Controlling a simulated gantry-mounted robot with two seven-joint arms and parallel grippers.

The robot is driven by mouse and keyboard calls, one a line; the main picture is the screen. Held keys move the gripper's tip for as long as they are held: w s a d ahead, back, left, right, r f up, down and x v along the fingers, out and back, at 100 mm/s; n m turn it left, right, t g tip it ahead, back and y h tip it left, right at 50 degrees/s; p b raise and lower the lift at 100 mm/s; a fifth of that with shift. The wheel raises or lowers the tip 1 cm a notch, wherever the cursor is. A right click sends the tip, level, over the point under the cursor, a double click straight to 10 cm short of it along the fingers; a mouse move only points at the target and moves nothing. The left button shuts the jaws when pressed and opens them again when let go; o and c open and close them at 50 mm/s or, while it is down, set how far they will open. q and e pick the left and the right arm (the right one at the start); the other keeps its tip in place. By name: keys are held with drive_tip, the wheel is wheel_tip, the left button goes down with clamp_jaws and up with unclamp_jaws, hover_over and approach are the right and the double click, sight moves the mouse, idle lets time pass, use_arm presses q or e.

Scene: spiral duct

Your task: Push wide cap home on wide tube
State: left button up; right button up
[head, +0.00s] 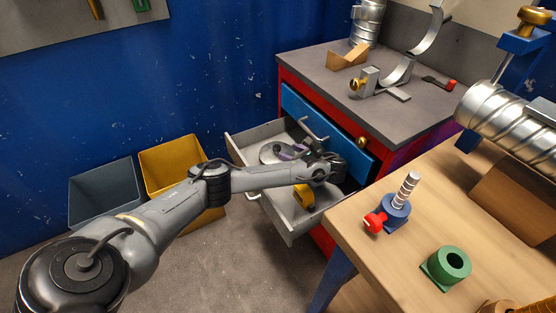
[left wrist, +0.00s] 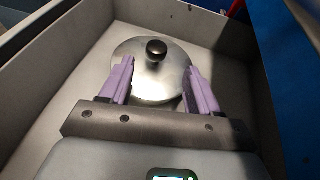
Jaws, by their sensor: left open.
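A round metal cap with a dark knob (left wrist: 150,75) lies in the open drawer, and in the head view the disc (head: 272,153) is partly hidden by my left gripper. My left gripper (head: 292,152) reaches into the drawer. Its purple fingers (left wrist: 158,88) are open, on either side of the cap's near part in the left wrist view; I cannot tell whether they touch it. A large spiral metal tube (head: 495,108) lies at the right above the wooden bench, beside a blue clamp. My right gripper is not in view.
The grey drawer (head: 240,153) has walls close around my gripper and also holds a yellow object (head: 304,195). The wooden bench (head: 385,255) carries a blue holder (head: 397,210) and a green ring block (head: 446,265). Yellow (head: 165,160) and grey (head: 100,190) bins stand left.

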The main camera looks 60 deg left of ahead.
sight(279, 150)
use_arm(q)
drive_tip(key=b+x, duration=0.1)
drive_tip(key=x, duration=0.2)
drive_tip(key=shift+s+a+f+b, duration=0.2)
drive_tip(key=shift+a+f+b, duration=0.2)
drive_tip(key=shift+b, duration=0.15)
drive_tip(key=b+x, duration=0.2)
drive_tip(key=x, duration=0.1)
drive_tip(key=shift+s+r, duration=0.15)
drive_tip(key=shift+s, duration=0.05)
drive_tip(key=shift+a, duration=0.45)
drive_tip(key=shift+d, duration=0.1)
drive_tip(key=shift+c, duration=0.4)
clamp_jaws()
drive_tip(key=shift+r, duration=0.2)
